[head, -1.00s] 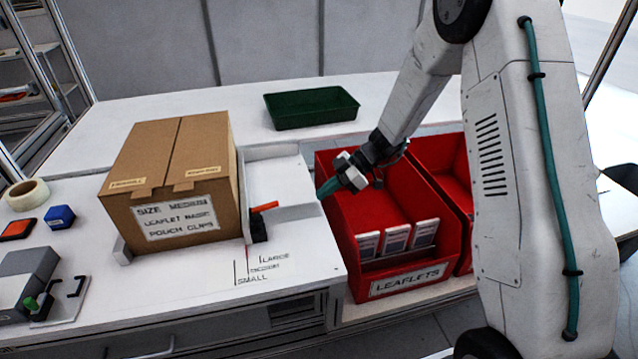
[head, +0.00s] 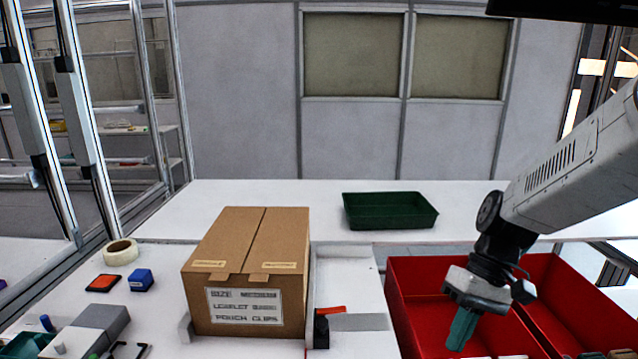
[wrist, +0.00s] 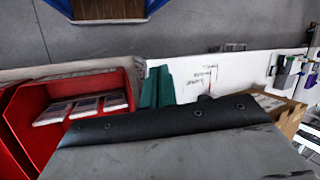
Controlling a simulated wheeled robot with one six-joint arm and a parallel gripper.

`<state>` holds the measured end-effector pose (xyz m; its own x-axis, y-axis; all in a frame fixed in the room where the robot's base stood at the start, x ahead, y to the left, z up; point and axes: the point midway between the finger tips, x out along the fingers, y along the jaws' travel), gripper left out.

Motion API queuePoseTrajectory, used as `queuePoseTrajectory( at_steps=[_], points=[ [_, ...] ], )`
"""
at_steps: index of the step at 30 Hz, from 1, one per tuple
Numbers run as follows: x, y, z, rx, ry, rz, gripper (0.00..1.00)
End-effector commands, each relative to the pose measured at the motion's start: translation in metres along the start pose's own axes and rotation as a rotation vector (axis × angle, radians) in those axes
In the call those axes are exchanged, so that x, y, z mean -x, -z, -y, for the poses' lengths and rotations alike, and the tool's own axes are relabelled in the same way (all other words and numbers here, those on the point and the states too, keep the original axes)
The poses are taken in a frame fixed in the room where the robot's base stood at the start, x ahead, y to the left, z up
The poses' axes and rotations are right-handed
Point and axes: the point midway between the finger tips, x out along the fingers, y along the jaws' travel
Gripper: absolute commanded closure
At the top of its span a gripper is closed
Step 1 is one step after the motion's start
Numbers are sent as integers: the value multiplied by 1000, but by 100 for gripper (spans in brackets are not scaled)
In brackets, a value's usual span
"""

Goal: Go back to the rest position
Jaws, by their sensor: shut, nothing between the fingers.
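My gripper (head: 462,328) hangs at the right of the head view, over the red bin (head: 420,300). Its teal fingers are together with nothing between them, and they also show in the wrist view (wrist: 157,88). The wrist view shows the red bin (wrist: 60,92) to the left of the fingers, with several white leaflet packs (wrist: 85,106) in it. No object is held. My arm comes in from the right edge of the head view.
A closed cardboard box (head: 247,265) stands on the white bench, left of a pale fixture with an orange-handled part (head: 331,310). An empty green tray (head: 390,211) sits behind. A tape roll (head: 120,251) and blue block (head: 141,280) lie at left. The bench beside the green tray is clear.

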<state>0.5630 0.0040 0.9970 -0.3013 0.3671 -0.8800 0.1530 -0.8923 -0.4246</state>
Motion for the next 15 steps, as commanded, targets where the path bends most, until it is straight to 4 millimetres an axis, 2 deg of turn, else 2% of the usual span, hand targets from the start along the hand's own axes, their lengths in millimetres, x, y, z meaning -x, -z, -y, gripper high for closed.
queuePoseTrajectory(
  at_steps=[1, 6, 11, 15],
  points=[
    [8, -18, 5, -45, -48, -12, 100],
    [26, -73, 12, -203, -201, -67, 100],
    [39, -117, 15, -281, -323, -164, 100],
    [46, -146, 19, -260, -400, -253, 100]
  ],
)
